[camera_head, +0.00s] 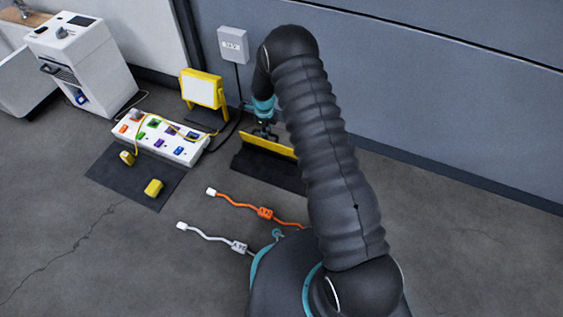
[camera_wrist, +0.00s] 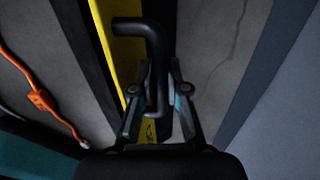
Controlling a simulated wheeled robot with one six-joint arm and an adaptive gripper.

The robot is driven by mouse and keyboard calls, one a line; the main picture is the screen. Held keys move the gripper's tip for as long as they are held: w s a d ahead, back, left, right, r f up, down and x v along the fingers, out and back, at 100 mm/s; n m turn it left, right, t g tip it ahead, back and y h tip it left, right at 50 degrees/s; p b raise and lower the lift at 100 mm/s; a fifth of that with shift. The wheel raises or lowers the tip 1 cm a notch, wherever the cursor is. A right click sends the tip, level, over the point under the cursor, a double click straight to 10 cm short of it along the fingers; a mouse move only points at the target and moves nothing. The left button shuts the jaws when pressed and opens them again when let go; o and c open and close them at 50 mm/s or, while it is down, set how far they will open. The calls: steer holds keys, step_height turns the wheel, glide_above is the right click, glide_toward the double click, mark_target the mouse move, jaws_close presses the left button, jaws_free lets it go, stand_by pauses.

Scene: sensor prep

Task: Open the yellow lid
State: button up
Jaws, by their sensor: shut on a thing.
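The yellow lid (camera_head: 270,146) is a long flat piece in the head view, on a dark base (camera_head: 262,172) on the floor by the wall. It stands tilted up from that base. In the wrist view the yellow lid (camera_wrist: 121,60) runs down the left of centre, with a black bent handle (camera_wrist: 152,32) beside it. My gripper (camera_wrist: 158,105) is shut on the handle, its fingers on either side of the handle's lower part. In the head view my gripper (camera_head: 264,130) is small and dark at the lid's upper edge, and the handle is hard to make out.
An orange cable (camera_head: 264,212) and a white cable (camera_head: 238,246) lie on the floor in front. A white panel with coloured sockets (camera_head: 172,152), a dark mat (camera_head: 110,178) and a yellow lamp (camera_head: 203,90) are to the left. The wall (camera_head: 430,95) is close behind.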

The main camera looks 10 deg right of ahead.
steer(key=shift+w+d, duration=0.15)
steer(key=shift+w, duration=0.1)
steer(key=shift+w+d+f, duration=0.35)
steer(key=shift+w, duration=0.15)
steer(key=shift+f, duration=0.1)
steer(key=shift+w+d+f, duration=0.4)
steer(key=shift+w, duration=0.15)
steer(key=o, duration=1.2)
steer(key=shift+w+d+r+p, duration=0.4)
steer(key=shift+w+r, duration=0.2)
steer(key=shift+r, duration=1.05)
steer(key=shift+w+d+r+p, duration=0.4)
steer(key=shift+w+r, duration=0.25)
steer(key=shift+r, duration=1.05)
steer(key=shift+w+d+r+p, duration=0.4)
steer(key=shift+w+r, duration=0.2)
steer(key=shift+r, duration=1.05)
